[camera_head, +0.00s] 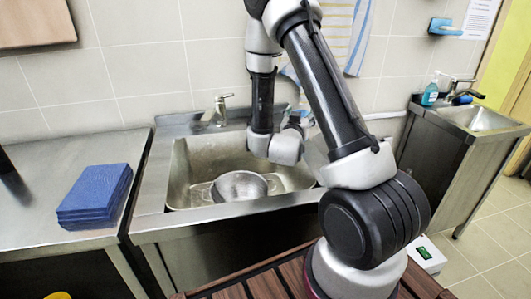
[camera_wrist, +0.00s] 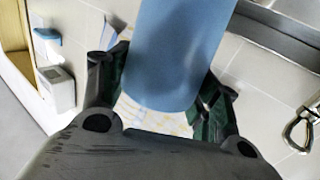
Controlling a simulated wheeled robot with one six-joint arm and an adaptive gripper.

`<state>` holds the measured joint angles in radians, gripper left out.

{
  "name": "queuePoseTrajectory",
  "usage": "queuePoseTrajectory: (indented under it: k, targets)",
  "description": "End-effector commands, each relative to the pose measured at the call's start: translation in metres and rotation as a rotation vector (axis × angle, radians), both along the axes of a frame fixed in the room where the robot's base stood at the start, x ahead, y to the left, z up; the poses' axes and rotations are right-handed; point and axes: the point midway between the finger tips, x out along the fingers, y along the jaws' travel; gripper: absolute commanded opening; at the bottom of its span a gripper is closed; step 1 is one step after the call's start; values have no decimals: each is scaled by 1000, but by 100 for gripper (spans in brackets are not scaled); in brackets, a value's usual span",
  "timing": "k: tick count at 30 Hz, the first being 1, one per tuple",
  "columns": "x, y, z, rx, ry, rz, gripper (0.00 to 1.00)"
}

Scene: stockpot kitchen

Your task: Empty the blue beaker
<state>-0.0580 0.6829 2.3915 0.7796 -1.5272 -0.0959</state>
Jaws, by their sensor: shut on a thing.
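The blue beaker (camera_wrist: 178,50) fills the upper middle of the wrist view. My gripper (camera_wrist: 162,88) is shut on it, with one dark finger on each side. The beaker's mouth and contents are out of sight, and I cannot tell how far it is tilted. In the head view my arm hides most of the gripper and beaker, above the right part of the steel sink (camera_head: 185,165).
A steel pot (camera_head: 240,187) sits in the sink basin. A tap (camera_head: 222,108) stands behind it. Blue folded cloths (camera_head: 95,195) lie on the left counter. A second sink (camera_head: 483,118) with a soap bottle (camera_head: 430,95) stands at right.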

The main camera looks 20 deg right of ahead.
Motion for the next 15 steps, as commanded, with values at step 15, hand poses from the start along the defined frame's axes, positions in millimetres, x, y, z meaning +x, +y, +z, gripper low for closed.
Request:
queuePoseTrajectory:
  k: [15]
  targets:
    - [17, 25, -3, -231, 164, 1, 40]
